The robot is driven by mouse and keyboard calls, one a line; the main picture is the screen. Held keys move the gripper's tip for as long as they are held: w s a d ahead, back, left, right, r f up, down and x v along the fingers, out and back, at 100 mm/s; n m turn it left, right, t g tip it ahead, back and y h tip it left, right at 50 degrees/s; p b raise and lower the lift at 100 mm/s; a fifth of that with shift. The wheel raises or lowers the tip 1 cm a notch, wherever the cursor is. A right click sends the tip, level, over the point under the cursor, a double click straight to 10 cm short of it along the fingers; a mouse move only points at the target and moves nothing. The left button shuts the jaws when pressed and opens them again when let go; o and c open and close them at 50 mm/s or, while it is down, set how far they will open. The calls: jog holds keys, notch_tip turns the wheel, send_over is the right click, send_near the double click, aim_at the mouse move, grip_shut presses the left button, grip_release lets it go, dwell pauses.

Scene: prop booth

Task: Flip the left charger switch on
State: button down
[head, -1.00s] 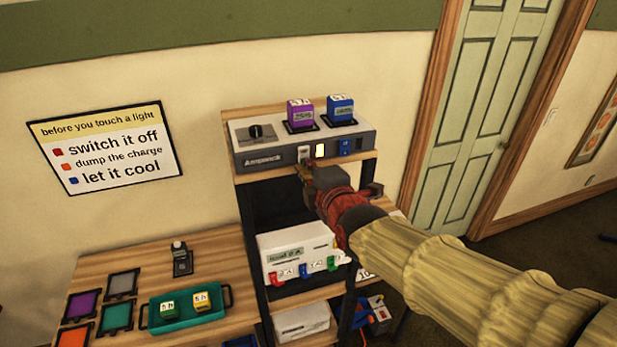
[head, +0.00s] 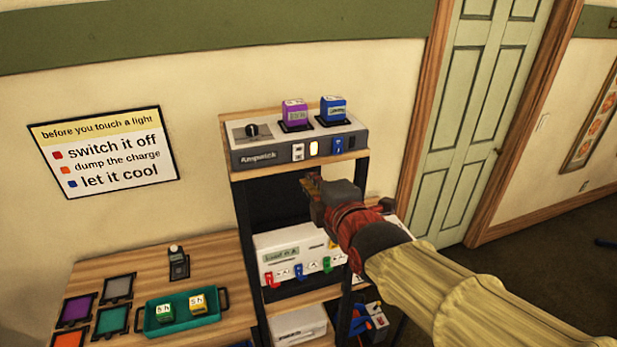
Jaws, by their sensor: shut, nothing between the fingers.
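The grey charger (head: 275,157) sits on the top shelf of the rack. A purple battery (head: 295,113) and a blue battery (head: 333,108) stand in its top slots. Farther right are a blue switch (head: 337,146) and a small dark part (head: 351,141). The exact tilt of the left switch is too small to tell. My gripper (head: 308,182) is shut and empty, below the charger's front and apart from the switches.
A white power box (head: 290,246) with coloured plugs is on the shelf below my gripper. A wooden table (head: 215,265) at left carries a teal tray (head: 182,322) with two blocks and several coloured pads. A wall sign (head: 105,150) hangs at left; a green door (head: 480,110) is at right.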

jog(key=s+d, duration=0.1)
jog(key=s, duration=0.5)
jog(key=shift+s+d+r, duration=0.2)
jog(key=shift+d+r, duration=0.05)
jog(key=shift+d, duration=0.15)
jog(key=s+d+f+m+g+h+b, duration=0.1)
jog(key=s+d+f+m+g+b, duration=0.2)
jog(key=s+f+m, duration=0.3)
jog(key=s+d+f+m+g+h+b, duration=0.1)
jog(key=s+d+f+m+g+b, duration=0.2)
jog(key=f, duration=1)
jog(key=s+d+f+m+g+h+b, duration=0.2)
jog(key=s+d+f+m+b, duration=0.5)
jog(key=m, duration=0.5)
jog(key=s+f+g+b, duration=0.1)
jog(key=s+f, duration=0.1)
jog(key=s, duration=0.1)
jog(key=shift+s+d+f, duration=0.25)
jog(key=shift+f, duration=0.05)
